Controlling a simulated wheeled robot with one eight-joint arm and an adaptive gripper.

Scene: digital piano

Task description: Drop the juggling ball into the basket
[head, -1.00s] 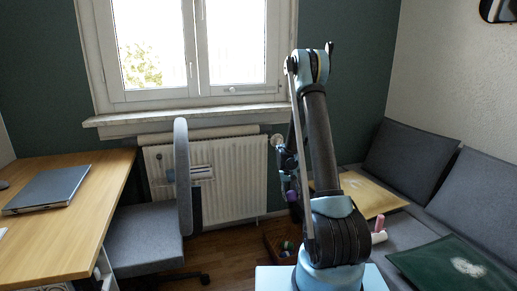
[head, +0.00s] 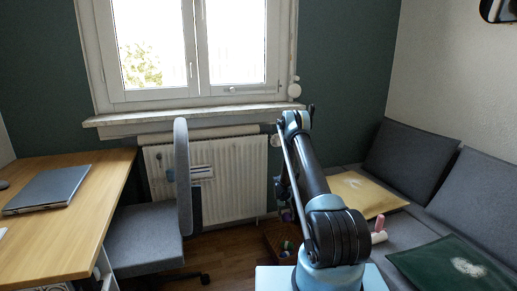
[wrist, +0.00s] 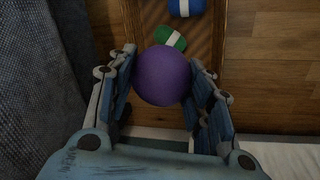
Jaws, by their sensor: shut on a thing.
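The purple juggling ball (wrist: 162,76) is held between the two blue fingers of my gripper (wrist: 163,62) in the wrist view. My gripper is shut on it, above the near part of the basket as this view shows it. The brown basket (wrist: 218,28) lies below and holds a green item with a white band and a blue one. The ball hides part of the basket. In the head view the basket (head: 272,238) is on the floor left of my arm, and my gripper (head: 286,207) hangs low above it, partly hidden by my arm.
A grey chair (head: 150,235) and a wooden desk (head: 90,225) with a laptop (head: 48,188) stand left. A white radiator (head: 235,180) is behind the basket. A grey sofa (head: 405,225) with cushions is right. Wooden floor (wrist: 280,60) lies right of the basket in the wrist view.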

